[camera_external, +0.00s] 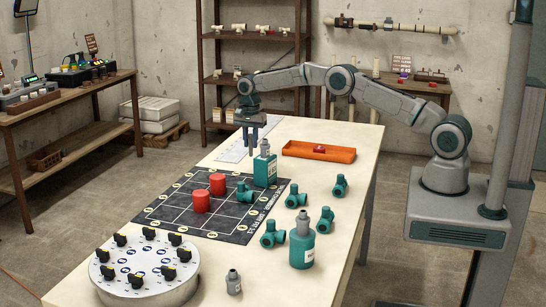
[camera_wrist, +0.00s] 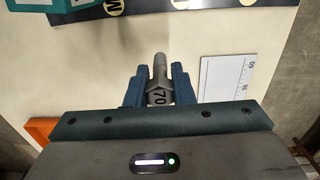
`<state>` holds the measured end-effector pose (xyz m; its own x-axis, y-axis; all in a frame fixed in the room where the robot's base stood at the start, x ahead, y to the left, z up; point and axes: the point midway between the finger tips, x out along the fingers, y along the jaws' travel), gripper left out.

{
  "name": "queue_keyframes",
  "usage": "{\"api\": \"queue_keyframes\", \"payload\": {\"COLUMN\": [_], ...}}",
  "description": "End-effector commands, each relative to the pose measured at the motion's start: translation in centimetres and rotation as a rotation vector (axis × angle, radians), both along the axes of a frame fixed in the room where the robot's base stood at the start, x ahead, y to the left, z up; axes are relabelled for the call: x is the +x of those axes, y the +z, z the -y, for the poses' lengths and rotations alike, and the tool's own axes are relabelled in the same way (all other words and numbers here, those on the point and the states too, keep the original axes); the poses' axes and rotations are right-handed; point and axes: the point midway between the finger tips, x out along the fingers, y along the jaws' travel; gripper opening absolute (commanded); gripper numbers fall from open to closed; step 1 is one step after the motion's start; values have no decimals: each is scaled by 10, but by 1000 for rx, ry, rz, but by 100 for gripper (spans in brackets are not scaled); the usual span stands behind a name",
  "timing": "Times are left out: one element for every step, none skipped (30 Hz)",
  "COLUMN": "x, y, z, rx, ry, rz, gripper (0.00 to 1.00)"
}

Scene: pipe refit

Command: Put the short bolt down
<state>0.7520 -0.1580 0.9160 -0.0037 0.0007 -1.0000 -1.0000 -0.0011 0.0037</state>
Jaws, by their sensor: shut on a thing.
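The short bolt (camera_wrist: 159,78) is grey, with a hexagonal head marked "70" and a shank that points away from the wrist camera. My gripper (camera_wrist: 158,90) is shut on it, with one dark blue finger on each side of the head. In the external view my gripper (camera_external: 251,138) points down over the far part of the white table (camera_external: 330,132), between the ruled white sheet and the teal bottle. The bolt cannot be made out there. I cannot tell whether it touches the table.
A teal bottle (camera_external: 265,170) stands close in front of my gripper. An orange tray (camera_external: 318,156) lies to its right, and a ruled white sheet (camera_wrist: 226,79) beside it. The dark grid mat (camera_external: 175,212) holds red cylinders (camera_external: 201,202). Several teal pipe fittings (camera_external: 297,195) lie nearer.

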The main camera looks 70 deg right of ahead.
Motion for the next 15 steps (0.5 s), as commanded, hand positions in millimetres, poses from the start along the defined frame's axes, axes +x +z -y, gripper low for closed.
{"api": "queue_keyframes", "payload": {"x": [3, 5, 6, 7, 8, 8, 9, 8, 8, 8, 8, 7, 7, 7, 8], "y": [-2, -3, -5, -6, -6, -7, -8, -10, -13, -17, -21, -27, -31, -36, -42], "z": [-4, -5, -7, -8, -9, -9, -9, -9, -9, -9, -9, -9, -9, -9, -9], "rx": [0, 0, 0, 0, 0, 0, 0, 0, 0, 0, 0, 0, 0, 1, 1], "ry": [0, 0, 0, 0, 0, 0, -1, -1, -1, -1, -1, -1, -1, -1, -1], "rz": [1, 2, 1, 1, 2, 2, 1, 1, -1, -2, -2, -3, -3, -3, -2], "gripper": [0, 0, 0, 0, 0, 0, 0, 0, 0, 0, 0, 0, 0, 0, 0]}}
